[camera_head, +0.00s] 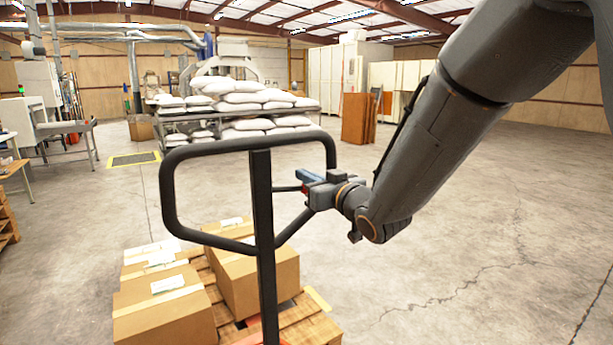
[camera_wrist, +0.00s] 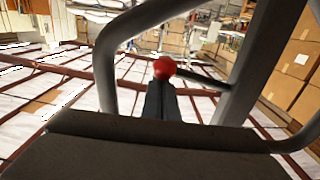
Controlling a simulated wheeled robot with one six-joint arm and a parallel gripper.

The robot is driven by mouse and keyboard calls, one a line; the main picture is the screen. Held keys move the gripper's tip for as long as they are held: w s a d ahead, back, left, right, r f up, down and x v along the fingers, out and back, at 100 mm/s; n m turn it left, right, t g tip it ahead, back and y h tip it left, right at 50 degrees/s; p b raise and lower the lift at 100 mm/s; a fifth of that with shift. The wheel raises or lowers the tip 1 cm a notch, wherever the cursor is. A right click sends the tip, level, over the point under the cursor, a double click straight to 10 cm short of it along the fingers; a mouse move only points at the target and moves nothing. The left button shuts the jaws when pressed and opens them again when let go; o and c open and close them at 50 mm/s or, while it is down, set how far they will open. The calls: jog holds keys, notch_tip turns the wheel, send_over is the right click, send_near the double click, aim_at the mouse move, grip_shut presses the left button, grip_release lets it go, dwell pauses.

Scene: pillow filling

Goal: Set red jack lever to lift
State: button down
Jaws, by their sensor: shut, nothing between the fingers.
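The black pallet jack handle (camera_head: 263,230) stands upright in front of me, a loop around a centre post. Its lever (camera_head: 288,188) is a thin dark rod running right from the post. In the wrist view the lever ends in a red ball knob (camera_wrist: 164,67). My gripper (camera_head: 300,176) is at the right side of the handle loop, by the lever's outer end. In the wrist view its shut fingers (camera_wrist: 160,92) lie right at the knob, with the knob beyond their tips, not between them. I cannot tell whether they touch. In the head view the knob is mostly hidden by my gripper.
Cardboard boxes (camera_head: 165,305) sit on a wooden pallet (camera_head: 312,325) below the handle. White sacks (camera_head: 245,98) are stacked farther back. The right side of the handle loop (camera_head: 331,160) is close to my gripper. The floor (camera_head: 480,240) to the right is clear.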

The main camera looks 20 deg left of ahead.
jog(key=shift+f, duration=0.35)
jog(key=shift+r, duration=0.2)
jog(key=shift+r+p, duration=0.9)
jog(key=shift+r, duration=0.8)
jog(key=p+v, duration=0.1)
jog(key=v, duration=1.2)
